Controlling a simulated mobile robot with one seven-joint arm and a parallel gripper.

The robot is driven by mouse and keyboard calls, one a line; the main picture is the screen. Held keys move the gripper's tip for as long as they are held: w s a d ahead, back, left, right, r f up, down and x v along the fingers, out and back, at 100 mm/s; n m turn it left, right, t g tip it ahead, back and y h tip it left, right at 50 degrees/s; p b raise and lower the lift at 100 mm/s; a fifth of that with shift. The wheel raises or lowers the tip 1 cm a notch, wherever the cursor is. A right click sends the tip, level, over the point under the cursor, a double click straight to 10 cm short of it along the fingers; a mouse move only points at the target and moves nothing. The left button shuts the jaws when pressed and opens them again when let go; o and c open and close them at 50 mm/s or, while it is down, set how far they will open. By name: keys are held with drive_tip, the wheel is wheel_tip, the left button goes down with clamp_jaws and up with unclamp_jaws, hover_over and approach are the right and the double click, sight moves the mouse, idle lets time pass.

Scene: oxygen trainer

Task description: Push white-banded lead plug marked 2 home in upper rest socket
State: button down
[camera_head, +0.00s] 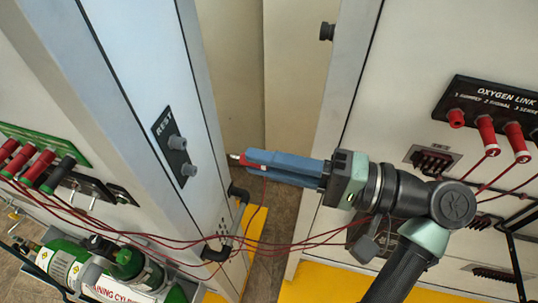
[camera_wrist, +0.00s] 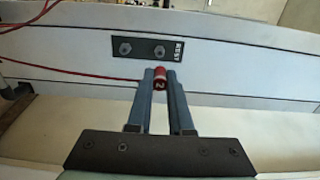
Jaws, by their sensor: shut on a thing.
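My gripper (camera_head: 262,162) is shut on a red lead plug (camera_head: 247,160). Its metal tip points left toward the REST panel (camera_head: 161,128), with a clear gap between them. In the wrist view the red plug (camera_wrist: 159,84) sits between the blue fingertips (camera_wrist: 159,76) and shows a 2. The white band is not clear. The upper rest socket (camera_head: 177,142), nearest the REST label, is empty; it is the right-hand socket (camera_wrist: 159,51) in the wrist view, roughly in line with the plug. The lower rest socket (camera_head: 188,170) is also empty.
Red leads (camera_head: 240,243) hang across the gap between the two cabinets. The OXYGEN LINK panel (camera_head: 495,105) at right holds red plugs. A green board (camera_head: 45,145) with several plugs and green cylinders (camera_head: 70,262) are at left. Black brackets (camera_head: 238,192) stick out below the gripper.

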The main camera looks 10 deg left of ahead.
drive_tip(key=shift+a, duration=0.1)
drive_tip(key=shift+w+a+p, duration=0.2)
drive_tip(key=shift+a+p, duration=0.65)
drive_tip(key=shift+a, duration=2.05)
drive_tip(key=shift+a+p, duration=0.6)
drive_tip(key=shift+a, duration=0.75)
drive_tip(key=c, duration=0.7)
unclamp_jaws()
drive_tip(key=shift+c, duration=0.2)
drive_tip(key=b, duration=0.6)
approach(242, 157)
drive_tip(key=shift+w+a+f, duration=0.15)
drive_tip(key=shift+a+f, duration=0.05)
drive_tip(key=shift+a, duration=0.35)
drive_tip(key=shift+w+a+f, duration=0.1)
drive_tip(key=shift+a+f, duration=0.1)
drive_tip(key=shift+a, duration=0.35)
